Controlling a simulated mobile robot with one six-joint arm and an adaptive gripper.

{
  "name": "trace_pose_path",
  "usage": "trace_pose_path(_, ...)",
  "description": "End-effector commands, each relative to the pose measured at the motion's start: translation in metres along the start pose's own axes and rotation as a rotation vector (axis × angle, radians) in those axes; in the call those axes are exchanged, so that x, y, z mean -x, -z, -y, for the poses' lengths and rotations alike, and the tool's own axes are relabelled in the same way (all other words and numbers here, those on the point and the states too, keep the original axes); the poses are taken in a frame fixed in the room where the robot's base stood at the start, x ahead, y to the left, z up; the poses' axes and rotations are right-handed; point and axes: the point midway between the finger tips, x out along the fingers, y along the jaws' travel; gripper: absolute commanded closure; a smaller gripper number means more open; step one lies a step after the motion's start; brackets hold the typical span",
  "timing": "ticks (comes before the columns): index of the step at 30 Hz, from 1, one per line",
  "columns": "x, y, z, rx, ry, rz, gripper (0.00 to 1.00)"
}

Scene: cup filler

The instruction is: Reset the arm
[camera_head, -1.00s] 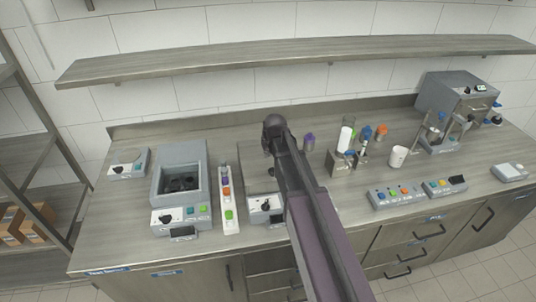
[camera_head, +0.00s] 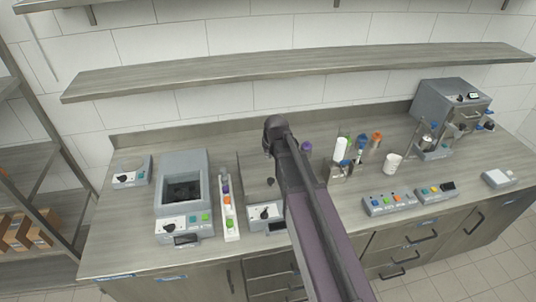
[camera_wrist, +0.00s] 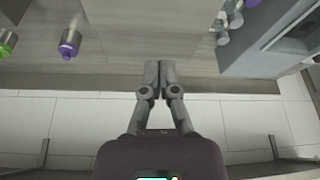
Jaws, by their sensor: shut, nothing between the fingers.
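My gripper (camera_wrist: 158,70) shows in the wrist view with its two grey fingers closed together and nothing between them. It is over the back part of the counter, near the tiled wall, and apart from the items in that view. In the head view my arm reaches up over the middle of the counter, and I cannot make out the fingertips there.
A purple-capped bottle (camera_wrist: 69,44) and a grey machine (camera_wrist: 262,40) flank the gripper in the wrist view. In the head view, a white cup (camera_head: 391,163), button panels (camera_head: 388,203) and a grey bath unit (camera_head: 183,190) stand on the counter. A shelf (camera_head: 300,62) runs above.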

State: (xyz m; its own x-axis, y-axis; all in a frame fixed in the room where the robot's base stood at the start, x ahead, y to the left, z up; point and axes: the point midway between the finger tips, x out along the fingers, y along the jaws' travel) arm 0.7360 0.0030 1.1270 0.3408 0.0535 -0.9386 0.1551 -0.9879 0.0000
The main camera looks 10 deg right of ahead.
Motion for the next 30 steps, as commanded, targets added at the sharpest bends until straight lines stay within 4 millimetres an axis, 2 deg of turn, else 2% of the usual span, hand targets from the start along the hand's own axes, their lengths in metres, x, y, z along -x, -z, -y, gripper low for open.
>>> trace_pose_path(14, 0.003, 0.0, 0.0, 0.0, 0.0, 0.0, 1.0)
trace_pose_path(17, 0.001, -0.006, 0.001, -0.002, 0.0, 0.007, 1.0)
trace_pose_path(20, -0.002, -0.021, 0.003, -0.01, 0.0, 0.027, 1.0)
trace_pose_path(23, -0.007, -0.047, 0.006, -0.027, 0.001, 0.064, 1.0)
trace_pose_path(30, -0.019, -0.137, 0.018, -0.087, -0.008, 0.204, 1.0)
